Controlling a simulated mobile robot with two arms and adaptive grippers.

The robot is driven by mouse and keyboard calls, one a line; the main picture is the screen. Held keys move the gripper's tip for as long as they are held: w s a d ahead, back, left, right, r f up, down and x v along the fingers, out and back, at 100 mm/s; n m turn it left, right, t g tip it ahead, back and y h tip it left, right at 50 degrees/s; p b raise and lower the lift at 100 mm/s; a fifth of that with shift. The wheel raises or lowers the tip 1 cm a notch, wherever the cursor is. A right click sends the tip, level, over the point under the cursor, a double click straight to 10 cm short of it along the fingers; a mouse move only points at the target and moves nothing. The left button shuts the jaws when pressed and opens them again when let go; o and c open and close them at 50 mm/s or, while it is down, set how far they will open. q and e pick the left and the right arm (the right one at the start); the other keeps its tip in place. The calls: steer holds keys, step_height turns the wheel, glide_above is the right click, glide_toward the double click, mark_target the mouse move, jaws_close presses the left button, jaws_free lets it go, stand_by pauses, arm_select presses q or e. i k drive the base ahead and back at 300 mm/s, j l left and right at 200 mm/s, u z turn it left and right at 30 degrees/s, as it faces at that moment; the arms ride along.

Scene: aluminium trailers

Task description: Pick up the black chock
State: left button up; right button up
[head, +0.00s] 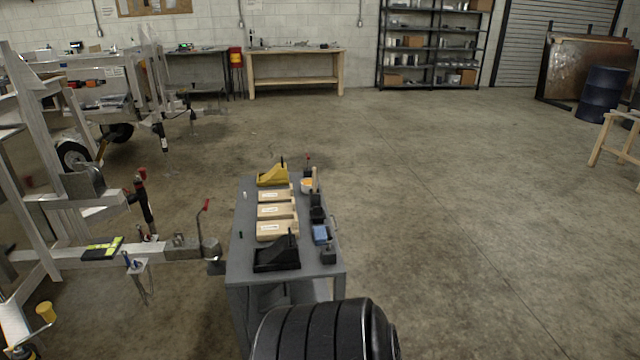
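The black chock (277,254) is a dark wedge with an upright rear part. It lies on the near end of the narrow grey table (243,268), in front of the wooden blocks. Neither of my grippers shows in the head view.
Wooden blocks (275,211), a yellow chock (273,175) and a blue item (321,235) share the table. A large black ribbed cylinder (325,332) is close in front. The trailer's coupler (210,250) reaches the table's left side. Open floor (450,220) lies right.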

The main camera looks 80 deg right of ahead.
mark_target(285, 250)
steer(key=z, duration=2.4)
steer(key=l+u, duration=0.1)
steer(key=u, duration=0.25)
steer(key=i+l+u, duration=0.15)
steer(key=l, duration=0.25)
steer(key=i+l+u, duration=0.2)
steer(key=l, duration=0.2)
steer(key=i+l+u, duration=0.15)
steer(key=l, duration=0.25)
steer(key=l+u, duration=0.15)
steer(key=l, duration=0.25)
steer(key=i+l+u, duration=0.15)
steer(key=l, duration=0.3)
